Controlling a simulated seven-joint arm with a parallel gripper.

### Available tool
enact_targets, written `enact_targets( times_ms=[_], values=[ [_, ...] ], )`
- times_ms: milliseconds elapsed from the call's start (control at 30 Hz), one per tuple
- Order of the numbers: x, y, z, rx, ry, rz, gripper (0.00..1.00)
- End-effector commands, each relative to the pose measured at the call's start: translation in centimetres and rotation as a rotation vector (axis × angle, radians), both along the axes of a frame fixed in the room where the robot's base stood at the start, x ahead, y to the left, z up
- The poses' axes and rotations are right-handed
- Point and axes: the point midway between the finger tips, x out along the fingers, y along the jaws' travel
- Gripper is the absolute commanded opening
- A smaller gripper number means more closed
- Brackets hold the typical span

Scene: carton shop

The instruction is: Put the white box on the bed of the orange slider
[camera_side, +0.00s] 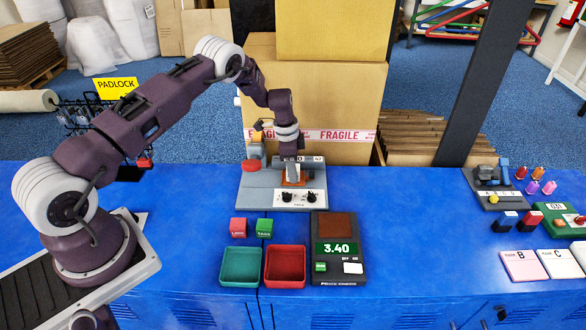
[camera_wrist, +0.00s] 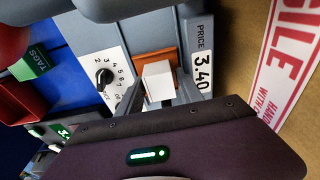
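The white box (camera_wrist: 158,82) shows in the wrist view against the orange slider (camera_wrist: 155,56). I cannot tell whether it rests on the slider's bed or is held just over it. In the side view the orange slider (camera_side: 284,181) is on the grey machine (camera_side: 256,193), partly hidden by my gripper (camera_side: 292,173). My gripper points down right at the slider. In the wrist view grey parts flank the box, and the hand's dark edge cuts off its near end. I cannot tell whether the fingers press on it.
A price plate reading 3.40 (camera_wrist: 203,72) and a numbered dial (camera_wrist: 104,77) flank the slider. A scale (camera_side: 337,271), a green tray (camera_side: 240,281) and a red tray (camera_side: 285,280) stand in front. A large FRAGILE carton (camera_side: 340,100) rises close behind.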

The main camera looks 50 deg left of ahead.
Motion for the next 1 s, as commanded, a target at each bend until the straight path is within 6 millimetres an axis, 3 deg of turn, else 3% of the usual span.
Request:
enact_targets(
  times_ms=[233,600,733,933,1000],
  values=[
    [0.0,0.1,0.9,0.001,-0.002,0.0,0.43],
    [-0.8,0.9,10.1,0.0,-0.003,0.0,0.43],
    [-1.0,1.0,11.8,0.0,0.0,-0.001,0.43],
    [-1.1,1.0,12.4,0.0,0.0,0.001,0.43],
    [-1.2,0.5,14.0,-0.001,-0.012,0.02,0.43]
  ],
)
